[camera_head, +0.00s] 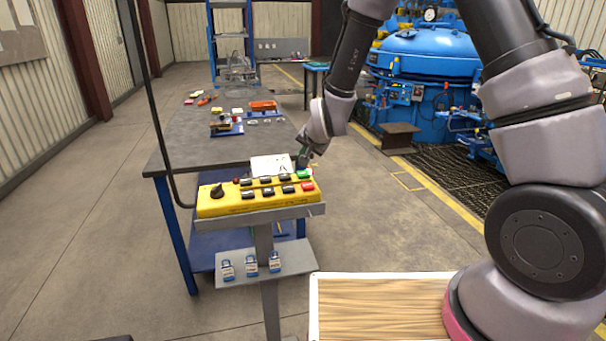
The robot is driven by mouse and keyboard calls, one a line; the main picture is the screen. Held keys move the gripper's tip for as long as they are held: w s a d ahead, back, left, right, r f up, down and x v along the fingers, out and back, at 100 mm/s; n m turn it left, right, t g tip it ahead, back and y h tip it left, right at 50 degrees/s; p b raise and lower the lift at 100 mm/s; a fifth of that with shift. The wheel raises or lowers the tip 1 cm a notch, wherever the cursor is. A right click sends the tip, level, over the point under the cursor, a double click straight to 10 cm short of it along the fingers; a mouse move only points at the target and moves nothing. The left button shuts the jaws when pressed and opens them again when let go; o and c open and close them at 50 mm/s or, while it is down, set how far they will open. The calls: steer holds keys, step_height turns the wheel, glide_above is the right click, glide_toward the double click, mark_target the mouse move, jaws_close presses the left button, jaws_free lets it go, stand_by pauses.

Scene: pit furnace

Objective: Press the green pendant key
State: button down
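The yellow pendant (230,205) lies on a grey stand in the middle of the head view. It has a black knob (217,191) at its left and two rows of dark keys. The green key (304,174) is at the right end of the far row. A red key (307,186) sits just in front of it. My gripper (303,163) points down right above and behind the green key. Its tip looks very close to the key; I cannot tell whether it touches. The fingers are too small to show whether they are open or shut.
A black cable (150,100) hangs to the pendant's left side. A dark workbench (185,145) with small items stands behind. A blue furnace (425,75) is at the back right. A wooden-topped surface (380,310) lies in front.

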steer(key=shift+r, duration=1.2)
